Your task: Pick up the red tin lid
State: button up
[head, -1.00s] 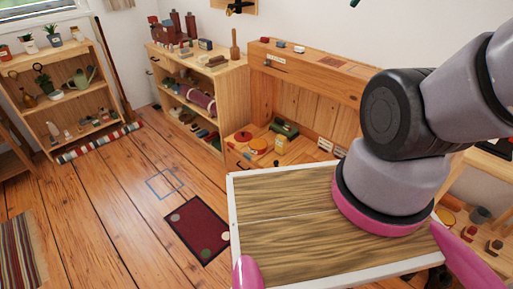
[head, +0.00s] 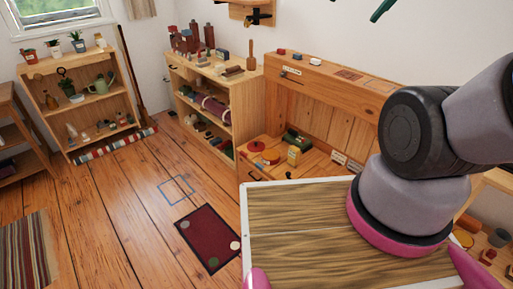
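A flat red round piece (head: 256,147), which looks like the red tin lid, lies on the wooden desk surface (head: 310,163), left of centre in the head view. A round orange piece with a reddish edge (head: 270,157) lies just beside it, so I cannot be fully sure which is the lid. Grey and pink links of my arm fill the right side. My gripper does not show, and its state is hidden.
A wood-grained panel with a white rim (head: 300,260) fills the lower foreground. A laden shelf (head: 245,108) stands left of the desk. Floor with a dark red mat (head: 208,238) lies left.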

aim_at(254, 146)
jog(key=i+j+z, duration=0.1)
jog(key=i+j, duration=0.15)
jog(key=i+j+z, duration=0.1)
jog(key=j, duration=0.35)
jog(key=i+j, duration=0.35)
jog(key=i+j+z, duration=0.15)
jog(key=j, duration=0.25)
jog(key=i+j, duration=0.2)
jog(key=i+j+z, duration=0.15)
jog(key=j, duration=0.25)
jog(key=i+j, duration=0.3)
jog(key=i+j+z, duration=0.15)
jog(key=j, duration=0.2)
jog(key=i, duration=0.3)
